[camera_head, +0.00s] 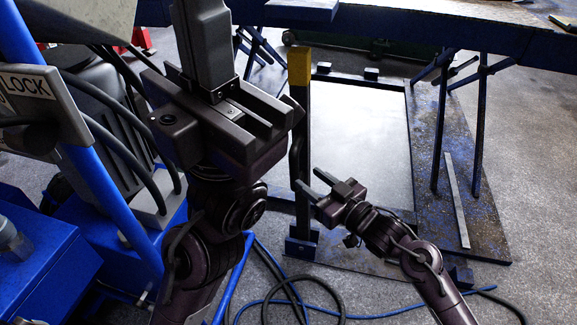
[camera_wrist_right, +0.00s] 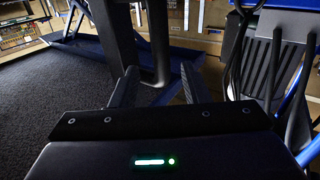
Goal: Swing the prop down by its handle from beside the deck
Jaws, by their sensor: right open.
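The prop (camera_head: 302,110) is a dark upright post with a yellow top, standing on a blue foot bracket beside the deck. Its handle seems to be the thin dark bar (camera_head: 293,150) along the post's left side. The blue deck (camera_head: 400,27) spans the top of the head view. My right gripper (camera_head: 309,182) is open, its fingers pointing left at the post's lower half. In the right wrist view, dark uprights (camera_wrist_right: 157,45) stand ahead of the open fingers; contact cannot be told. My left gripper (camera_head: 235,115) is large in the foreground, its fingertips unclear.
A blue machine with a LOCK label (camera_head: 25,84) and hoses fills the left. Blue legs (camera_head: 440,125) stand under the deck at right. A grey panel (camera_head: 365,130) lies on the floor behind the post. Cables (camera_head: 285,290) cross the floor in front.

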